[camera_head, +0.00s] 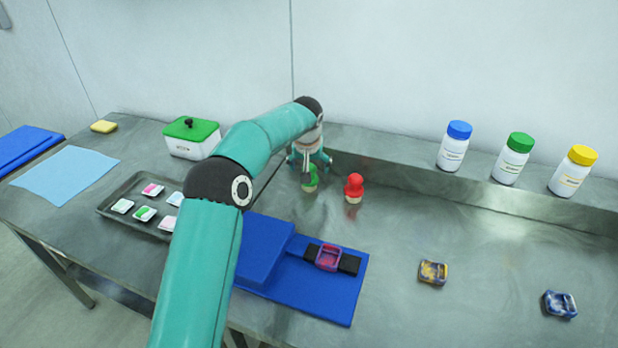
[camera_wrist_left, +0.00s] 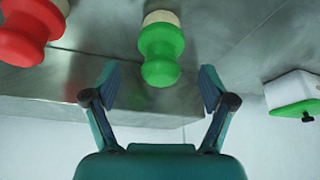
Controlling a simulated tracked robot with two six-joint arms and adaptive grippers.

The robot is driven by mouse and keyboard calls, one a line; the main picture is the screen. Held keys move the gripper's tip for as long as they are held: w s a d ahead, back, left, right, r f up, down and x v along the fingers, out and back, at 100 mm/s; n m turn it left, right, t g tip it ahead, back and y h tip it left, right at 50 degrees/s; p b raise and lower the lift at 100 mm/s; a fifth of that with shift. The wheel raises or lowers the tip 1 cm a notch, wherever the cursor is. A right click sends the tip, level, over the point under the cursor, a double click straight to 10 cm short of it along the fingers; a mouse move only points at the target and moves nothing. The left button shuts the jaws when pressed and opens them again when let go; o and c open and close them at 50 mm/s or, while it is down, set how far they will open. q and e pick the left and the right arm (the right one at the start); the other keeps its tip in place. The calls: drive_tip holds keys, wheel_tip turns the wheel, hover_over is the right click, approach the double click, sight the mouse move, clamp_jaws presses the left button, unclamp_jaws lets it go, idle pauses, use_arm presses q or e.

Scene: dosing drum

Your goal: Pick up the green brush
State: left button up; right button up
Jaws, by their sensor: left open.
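The green brush (camera_head: 310,179) stands on the metal table, with a green knob-shaped top and a pale base. In the left wrist view the green brush (camera_wrist_left: 161,52) lies between and just beyond the fingertips. My left gripper (camera_head: 309,162) is above and just behind it in the head view. In the left wrist view my left gripper (camera_wrist_left: 160,85) is open, with a finger on either side of the brush's green top and visible gaps. A red brush (camera_head: 353,188) stands just right of the green one; it also shows in the left wrist view (camera_wrist_left: 28,30). My right gripper is not in view.
A white box with a green lid (camera_head: 192,137) and a tray (camera_head: 115,206) of small dishes are at left. A blue mat (camera_head: 335,305) holds a strapped piece (camera_head: 329,257). Bottles (camera_head: 455,146) line the back right. The raised back ledge (camera_head: 400,157) is close behind the brushes.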

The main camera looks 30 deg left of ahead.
sight(312, 187)
use_arm(q)
drive_tip(key=p+x, duration=0.1)
drive_tip(key=x, duration=0.4)
drive_tip(key=shift+s+f, duration=0.1)
drive_tip(key=shift+s, duration=0.1)
drive_tip(key=shift+c, duration=0.3)
drive_tip(key=c, duration=1.2)
